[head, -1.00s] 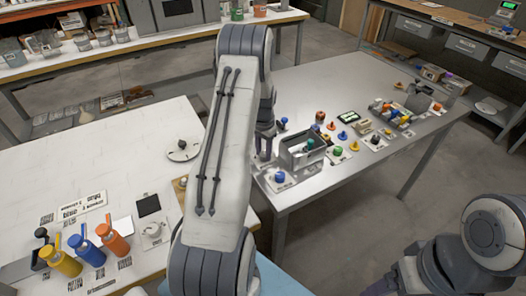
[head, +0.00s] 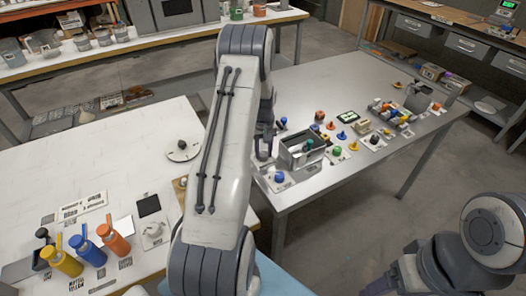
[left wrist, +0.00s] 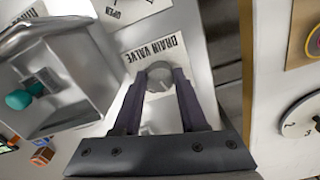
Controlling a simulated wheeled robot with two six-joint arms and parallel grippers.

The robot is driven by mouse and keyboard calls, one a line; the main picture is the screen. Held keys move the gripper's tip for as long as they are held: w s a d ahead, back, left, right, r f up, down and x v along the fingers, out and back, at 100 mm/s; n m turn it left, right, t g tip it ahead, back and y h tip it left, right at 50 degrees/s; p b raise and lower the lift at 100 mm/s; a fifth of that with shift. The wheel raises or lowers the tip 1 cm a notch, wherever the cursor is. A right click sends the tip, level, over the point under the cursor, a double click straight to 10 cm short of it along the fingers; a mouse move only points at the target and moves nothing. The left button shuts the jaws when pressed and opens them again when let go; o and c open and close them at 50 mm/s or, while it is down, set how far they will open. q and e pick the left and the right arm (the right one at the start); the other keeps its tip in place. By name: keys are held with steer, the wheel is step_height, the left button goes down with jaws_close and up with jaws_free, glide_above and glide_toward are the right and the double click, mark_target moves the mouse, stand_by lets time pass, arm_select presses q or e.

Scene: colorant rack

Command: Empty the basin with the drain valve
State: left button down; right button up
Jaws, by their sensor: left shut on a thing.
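The grey metal basin (head: 292,160) stands at the near left corner of the right-hand table. In the left wrist view the basin (left wrist: 88,75) is at the left, with a teal piece (left wrist: 20,99) inside it. The drain valve's round grey knob (left wrist: 158,72) sits beside the basin on a white plate (left wrist: 172,47) lettered "DRAIN VALVE". My left gripper (left wrist: 158,80) is shut on the knob, one finger on each side. In the head view my left gripper (head: 263,145) is left of the basin, partly behind my arm. My right gripper is not in view.
A blue knob (head: 279,177) is in front of the basin. Several coloured knobs and a small screen (head: 346,115) are to its right. The left table (head: 110,160) holds a dial (head: 183,150) and yellow, blue and orange bottles (head: 113,239). A gap separates the tables.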

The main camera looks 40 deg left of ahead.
mark_target(264, 154)
arm_select(q)
steer(key=n, duration=0.5)
steer(key=shift+w+r, duration=0.15)
steer(key=shift+w, duration=0.05)
steer(key=shift+n, duration=0.3)
steer(key=c, duration=0.6)
jaws_free()
steer(key=shift+o, duration=0.8)
step_height(264, 154, up, 10)
steer(key=b, duration=0.1)
steer(key=shift+r, duration=0.2)
